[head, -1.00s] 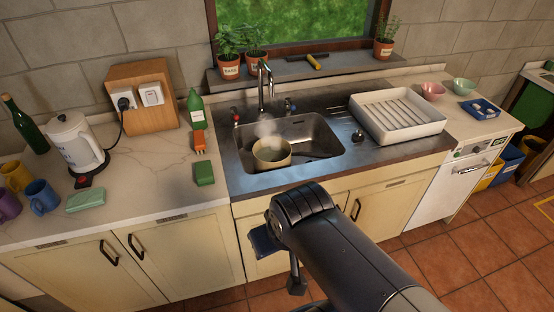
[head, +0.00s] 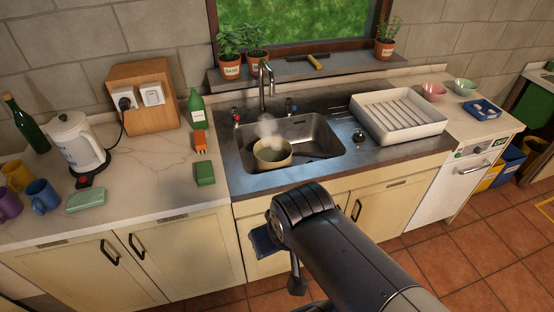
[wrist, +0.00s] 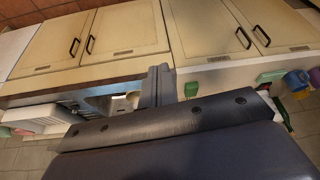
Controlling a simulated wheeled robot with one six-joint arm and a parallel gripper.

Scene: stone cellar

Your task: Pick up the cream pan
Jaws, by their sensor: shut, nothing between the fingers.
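The cream pan (head: 272,155) sits in the steel sink (head: 325,132), towards its left front, with white steam above it. A dark shape, probably its handle, extends to the right inside the sink. In the wrist view a small pale patch beside the fingers may be the pan, but it is mostly hidden. My gripper (wrist: 158,72) shows in the wrist view with its fingers together and empty. In the head view my arm is in front of the sink cabinet, apart from the pan, and the fingertips are not clear.
A tap (head: 262,85) rises behind the pan. A white dish rack (head: 400,118) stands right of the sink. Left of it are a green sponge (head: 205,173), an orange item (head: 200,142) and a green bottle (head: 196,106). The counter's front edge lies between my arm and the sink.

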